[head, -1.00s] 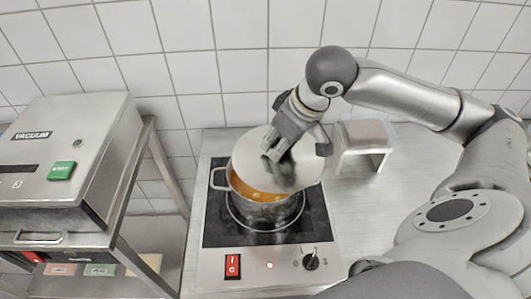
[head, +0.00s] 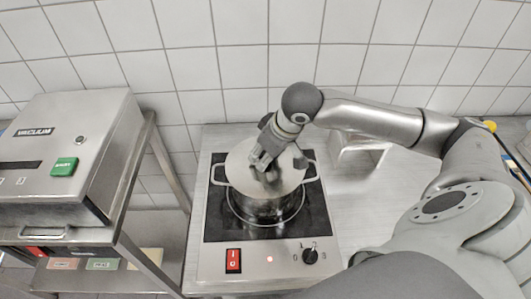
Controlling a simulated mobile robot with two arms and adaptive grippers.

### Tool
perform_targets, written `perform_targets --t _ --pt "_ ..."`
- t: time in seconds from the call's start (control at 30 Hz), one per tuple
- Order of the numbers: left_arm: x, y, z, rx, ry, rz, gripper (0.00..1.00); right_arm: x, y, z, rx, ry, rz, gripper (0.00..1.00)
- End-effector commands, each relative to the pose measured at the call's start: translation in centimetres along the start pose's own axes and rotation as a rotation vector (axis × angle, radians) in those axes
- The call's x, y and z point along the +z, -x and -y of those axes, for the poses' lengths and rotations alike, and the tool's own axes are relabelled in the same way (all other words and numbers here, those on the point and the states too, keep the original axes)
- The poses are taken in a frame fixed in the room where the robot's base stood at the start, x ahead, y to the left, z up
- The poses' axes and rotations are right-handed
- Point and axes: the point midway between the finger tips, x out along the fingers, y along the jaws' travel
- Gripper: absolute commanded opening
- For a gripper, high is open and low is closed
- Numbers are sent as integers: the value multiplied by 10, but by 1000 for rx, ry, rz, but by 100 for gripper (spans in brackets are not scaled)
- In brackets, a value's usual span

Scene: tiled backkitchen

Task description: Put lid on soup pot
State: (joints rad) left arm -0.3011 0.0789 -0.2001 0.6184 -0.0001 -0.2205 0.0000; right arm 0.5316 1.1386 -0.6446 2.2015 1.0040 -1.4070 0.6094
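The steel soup pot (head: 262,210) stands on the black cooktop in the head view, with a handle on each side. The round steel lid (head: 240,170) lies over the pot's mouth and hides the soup. Whether it is fully seated on the rim, I cannot tell. My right gripper (head: 265,168) is over the lid's middle, at its knob, with its fingers pointing down. The fingers hide the knob, and I cannot make out whether they are closed on it. My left gripper is not in view.
The induction cooker (head: 213,258) has a red switch (head: 233,261) and a black dial (head: 310,256). A small metal stand (head: 360,142) is behind right of the pot. A vacuum machine (head: 65,160) sits on a steel rack at left. The tiled wall is close behind.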

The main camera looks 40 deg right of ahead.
Motion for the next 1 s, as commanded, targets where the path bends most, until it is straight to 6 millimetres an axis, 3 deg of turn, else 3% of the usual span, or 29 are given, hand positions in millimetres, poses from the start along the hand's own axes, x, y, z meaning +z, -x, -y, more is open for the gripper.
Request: perform_targets --t 0.07,0.47,1.0 --pt "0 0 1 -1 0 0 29 0 0 0 -1 0 1 50" --pt "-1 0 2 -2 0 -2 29 -1 6 0 0 0 -1 50" --pt "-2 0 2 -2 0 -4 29 -2 106 0 1 -1 -4 50"
